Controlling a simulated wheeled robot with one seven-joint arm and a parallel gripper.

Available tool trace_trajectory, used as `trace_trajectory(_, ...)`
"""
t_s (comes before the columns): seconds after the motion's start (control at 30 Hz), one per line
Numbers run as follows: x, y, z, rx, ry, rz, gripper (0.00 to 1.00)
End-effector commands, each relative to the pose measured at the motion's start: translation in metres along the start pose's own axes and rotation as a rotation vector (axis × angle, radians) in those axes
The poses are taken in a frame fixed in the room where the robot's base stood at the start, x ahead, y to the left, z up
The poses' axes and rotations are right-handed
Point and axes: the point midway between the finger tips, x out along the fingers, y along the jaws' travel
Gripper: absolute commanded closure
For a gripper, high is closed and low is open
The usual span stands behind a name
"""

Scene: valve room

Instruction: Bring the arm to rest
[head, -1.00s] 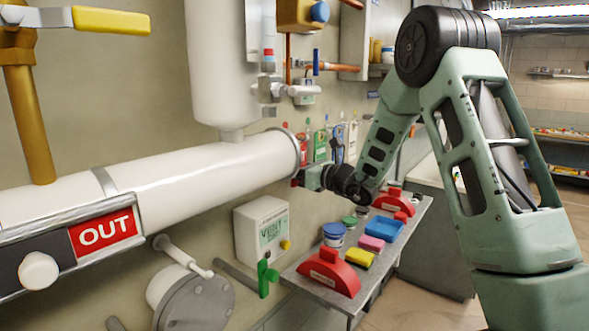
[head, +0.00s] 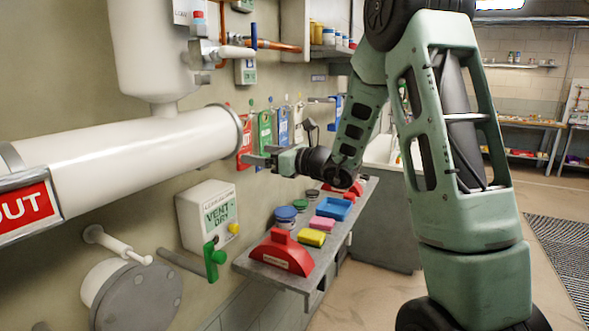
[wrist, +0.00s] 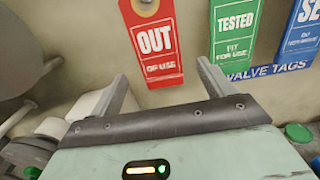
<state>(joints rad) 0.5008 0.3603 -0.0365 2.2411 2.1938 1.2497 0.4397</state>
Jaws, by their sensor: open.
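My arm reaches from the right toward the wall. My gripper (head: 262,155) is held out level, clear of the bench, near a row of hanging tags. In the wrist view its two fingers (wrist: 163,72) are spread apart with nothing held between them. A red "OUT OF USE" tag (wrist: 158,45) hangs ahead of the fingers; it also shows in the head view (head: 244,142). A green "TESTED" tag (wrist: 235,30) and a blue tag (wrist: 301,35) hang to its right.
A white pipe (head: 140,149) and a "VENT DRY" box (head: 209,215) are left.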

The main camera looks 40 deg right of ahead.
Motion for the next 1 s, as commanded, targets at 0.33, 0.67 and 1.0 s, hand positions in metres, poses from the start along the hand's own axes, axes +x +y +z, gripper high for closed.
trace_trajectory(0.33,-0.075,-0.002,-0.003,0.0,0.0,-0.006,0.19)
trace_trajectory(0.67,-0.098,-0.001,-0.001,0.001,0.001,-0.003,0.19)
trace_trajectory(1.0,-0.087,0.035,-0.021,-0.063,0.106,0.119,0.19)
